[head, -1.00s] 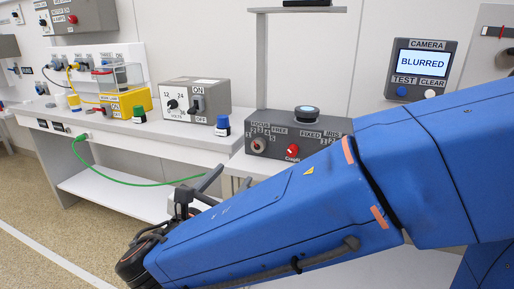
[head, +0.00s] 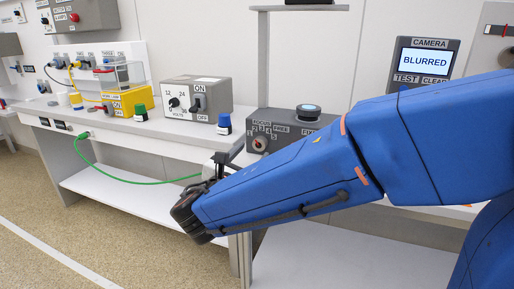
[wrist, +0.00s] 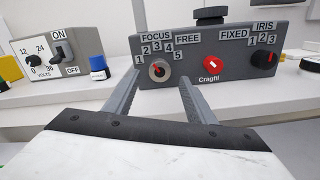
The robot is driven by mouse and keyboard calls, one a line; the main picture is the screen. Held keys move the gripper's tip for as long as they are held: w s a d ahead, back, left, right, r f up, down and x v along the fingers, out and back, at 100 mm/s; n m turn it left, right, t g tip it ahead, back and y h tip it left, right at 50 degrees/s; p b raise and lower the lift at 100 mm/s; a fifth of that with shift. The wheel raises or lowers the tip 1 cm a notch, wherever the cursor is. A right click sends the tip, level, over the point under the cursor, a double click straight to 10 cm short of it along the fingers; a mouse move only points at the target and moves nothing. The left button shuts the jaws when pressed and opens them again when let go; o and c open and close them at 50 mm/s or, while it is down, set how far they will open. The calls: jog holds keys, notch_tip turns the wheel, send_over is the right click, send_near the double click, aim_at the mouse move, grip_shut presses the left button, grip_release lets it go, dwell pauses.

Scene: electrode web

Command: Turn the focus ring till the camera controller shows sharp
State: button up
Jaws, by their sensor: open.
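The camera controller (head: 422,62) on the back wall reads BLURRED, with TEST and CLEAR labels below its screen. The grey focus box (head: 290,121) stands on the bench; it also shows in the wrist view (wrist: 215,76). The focus ring (wrist: 159,70), a round metal-faced knob, sits under FOCUS numbers 1 to 5. A red FREE/FIXED knob (wrist: 212,65) and a black IRIS knob (wrist: 264,58) sit to its right. My gripper (wrist: 160,85) is open and empty, its two fingers pointing at the box, with the focus ring seen between them. In the head view my arm hides the box's right part.
A voltage box (head: 197,99) with an ON/OFF switch and a blue-capped bottle (head: 224,124) stand to the left. A green cable (head: 125,178) hangs in front of the bench. A grey post (head: 263,60) rises behind the focus box.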

aim_at(259, 145)
jog(key=shift+x, duration=2.6)
jog(key=c, duration=1)
